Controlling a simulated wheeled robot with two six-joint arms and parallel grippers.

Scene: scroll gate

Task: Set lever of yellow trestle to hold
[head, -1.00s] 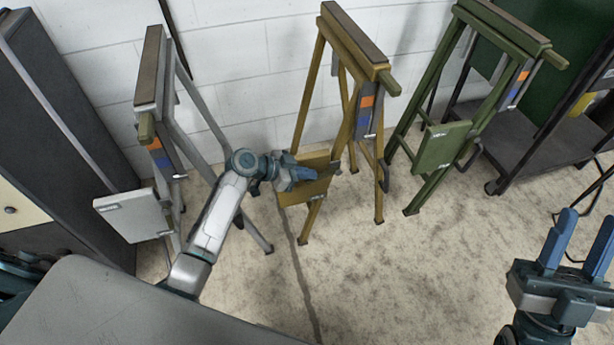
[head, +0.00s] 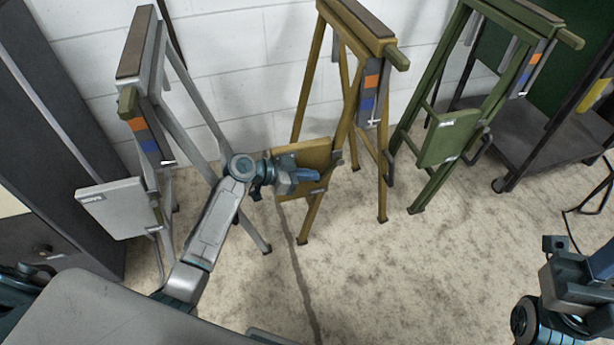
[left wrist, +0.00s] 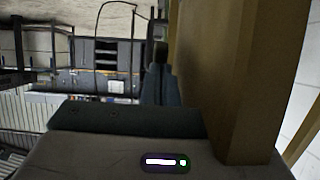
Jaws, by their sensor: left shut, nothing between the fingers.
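The yellow trestle (head: 343,108) stands in the middle of the head view against the wall. Its orange and blue label (head: 370,91) is on the near leg below the top, with a small pale lever (head: 374,122) at the label's blue lower end. A yellow panel (head: 316,153) hangs low on its left side. My left gripper (head: 314,175) is shut and empty in front of this panel, well below the lever; contact is unclear. The left wrist view shows its fingers (left wrist: 158,88) beside a yellow-brown surface (left wrist: 238,70). My right gripper (head: 598,268) is cut by the right edge.
A grey trestle (head: 160,95) stands left and a green trestle (head: 470,85) right, each with a similar label and panel. A dark cabinet (head: 60,130) is at far left, a dark shelf cart (head: 545,135) at right. Floor (head: 400,270) in front is clear.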

